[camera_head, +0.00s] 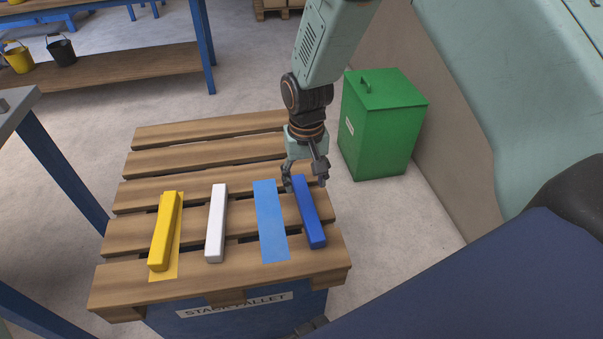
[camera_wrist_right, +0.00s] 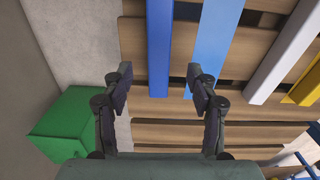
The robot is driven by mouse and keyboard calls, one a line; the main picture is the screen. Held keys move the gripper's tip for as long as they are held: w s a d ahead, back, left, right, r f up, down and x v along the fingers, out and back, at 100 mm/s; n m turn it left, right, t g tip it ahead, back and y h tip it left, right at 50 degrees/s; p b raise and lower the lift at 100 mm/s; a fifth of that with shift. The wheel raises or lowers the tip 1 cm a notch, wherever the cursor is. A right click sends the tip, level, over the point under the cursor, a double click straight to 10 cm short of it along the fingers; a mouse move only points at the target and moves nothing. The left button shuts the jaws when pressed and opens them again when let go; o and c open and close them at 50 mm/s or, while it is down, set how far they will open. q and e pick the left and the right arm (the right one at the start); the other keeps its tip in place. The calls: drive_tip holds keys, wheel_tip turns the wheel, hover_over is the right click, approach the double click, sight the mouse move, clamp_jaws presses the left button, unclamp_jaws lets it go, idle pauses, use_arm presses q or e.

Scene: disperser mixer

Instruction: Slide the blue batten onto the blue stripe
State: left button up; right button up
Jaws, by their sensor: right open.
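The blue batten (camera_head: 309,213) lies on the slatted wooden pallet (camera_head: 130,272), to the right of the flat light-blue stripe (camera_head: 270,222) and roughly alongside it. A narrow strip of wood shows between them. My right gripper (camera_head: 305,184) is open at the batten's far end, one finger on each side. In the right wrist view, the batten's end (camera_wrist_right: 159,60) lies between the open fingers (camera_wrist_right: 160,88), and one finger is near the blue stripe (camera_wrist_right: 212,50). Contact with the batten cannot be told. My left gripper is not clearly in view.
A white batten (camera_head: 216,225) lies left of the blue stripe. A yellow batten (camera_head: 164,230) lies on a yellow stripe (camera_head: 166,275) farther left. A green lidded bin (camera_head: 378,130) stands close to the right of the arm. The pallet's far slats are clear.

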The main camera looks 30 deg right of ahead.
sight(305, 202)
drive_tip(key=f, duration=0.2)
drive_tip(key=f+b, duration=0.1)
drive_tip(key=f, duration=0.1)
drive_tip(key=f+b, duration=0.1)
drive_tip(key=f, duration=0.2)
drive_tip(key=shift+s, duration=0.25)
drive_tip(key=shift+s+f+b, duration=0.1)
drive_tip(key=shift+f+b, duration=0.1)
drive_tip(key=shift+b, duration=0.1)
drive_tip(key=shift+f, duration=0.1)
drive_tip(key=c, duration=0.4)
clamp_jaws()
drive_tip(key=shift+w+a, duration=0.55)
drive_tip(key=shift+a, duration=0.85)
drive_tip(key=shift+w+a, duration=0.5)
drive_tip(key=shift+a, duration=0.9)
drive_tip(key=shift+w+a, duration=0.55)
drive_tip(key=shift+a, duration=0.85)
